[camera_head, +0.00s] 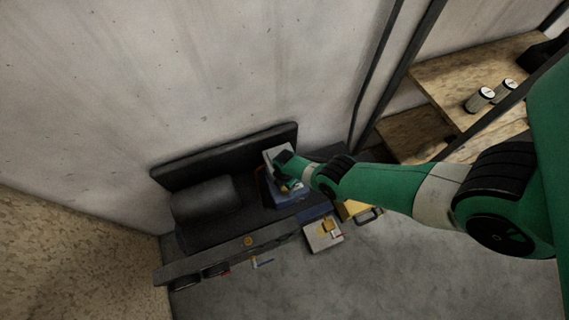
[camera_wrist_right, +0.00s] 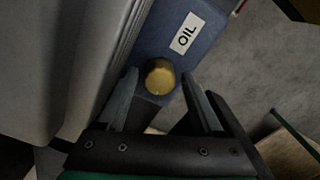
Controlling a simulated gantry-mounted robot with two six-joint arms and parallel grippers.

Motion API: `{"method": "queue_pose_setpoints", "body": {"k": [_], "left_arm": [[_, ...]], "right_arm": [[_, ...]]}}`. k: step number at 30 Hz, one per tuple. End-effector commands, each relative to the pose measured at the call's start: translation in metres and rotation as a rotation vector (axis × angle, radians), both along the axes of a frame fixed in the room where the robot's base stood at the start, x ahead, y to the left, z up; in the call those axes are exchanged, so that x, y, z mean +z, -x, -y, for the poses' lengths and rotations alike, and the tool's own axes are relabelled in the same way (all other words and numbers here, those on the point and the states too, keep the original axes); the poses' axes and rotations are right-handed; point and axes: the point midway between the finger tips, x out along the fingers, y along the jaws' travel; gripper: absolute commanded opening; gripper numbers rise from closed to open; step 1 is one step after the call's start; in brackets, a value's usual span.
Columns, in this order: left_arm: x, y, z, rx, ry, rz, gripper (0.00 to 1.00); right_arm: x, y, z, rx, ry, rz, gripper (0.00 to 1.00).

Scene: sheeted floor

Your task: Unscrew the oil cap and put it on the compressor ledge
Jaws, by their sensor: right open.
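The oil cap (camera_wrist_right: 160,77) is a round yellow knob on the blue compressor housing (camera_wrist_right: 178,55), below a white "OIL" label (camera_wrist_right: 186,33) in the right wrist view. My right gripper (camera_wrist_right: 159,80) is open, with one fingertip on each side of the cap; I cannot tell whether they touch it. In the head view my right gripper (camera_head: 285,184) is down at the blue part of the compressor (camera_head: 287,198) and hides the cap. The compressor's dark tank (camera_head: 204,200) lies to the left. My left gripper is not in view.
A dark rail (camera_head: 203,267) runs along the compressor's front, with small gauges and fittings. A pale box (camera_head: 323,235) and a yellow item (camera_head: 355,209) stand to the right. A wooden shelf (camera_head: 450,82) holds two cans (camera_head: 480,99). The floor in front (camera_head: 400,275) is clear.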

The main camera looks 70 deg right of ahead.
Motion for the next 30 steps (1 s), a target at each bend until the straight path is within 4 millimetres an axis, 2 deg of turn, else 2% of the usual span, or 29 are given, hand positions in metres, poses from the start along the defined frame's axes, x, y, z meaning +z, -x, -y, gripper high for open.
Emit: {"method": "queue_pose_setpoints", "body": {"k": [15, 19, 25, 30], "left_arm": [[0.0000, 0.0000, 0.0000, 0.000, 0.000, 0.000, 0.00], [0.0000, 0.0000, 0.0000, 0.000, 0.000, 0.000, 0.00], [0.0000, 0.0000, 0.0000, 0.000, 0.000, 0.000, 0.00], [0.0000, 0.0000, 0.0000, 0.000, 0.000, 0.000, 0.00]], "right_arm": [[0.0000, 0.0001, 0.0000, -0.825, 0.000, 0.000, 0.69], [0.0000, 0.0001, 0.0000, -0.933, 0.000, 0.000, 0.69], [0.0000, 0.0000, 0.0000, -0.943, 0.000, 0.000, 0.69], [0.0000, 0.0000, 0.0000, -0.942, 0.000, 0.000, 0.38]]}}
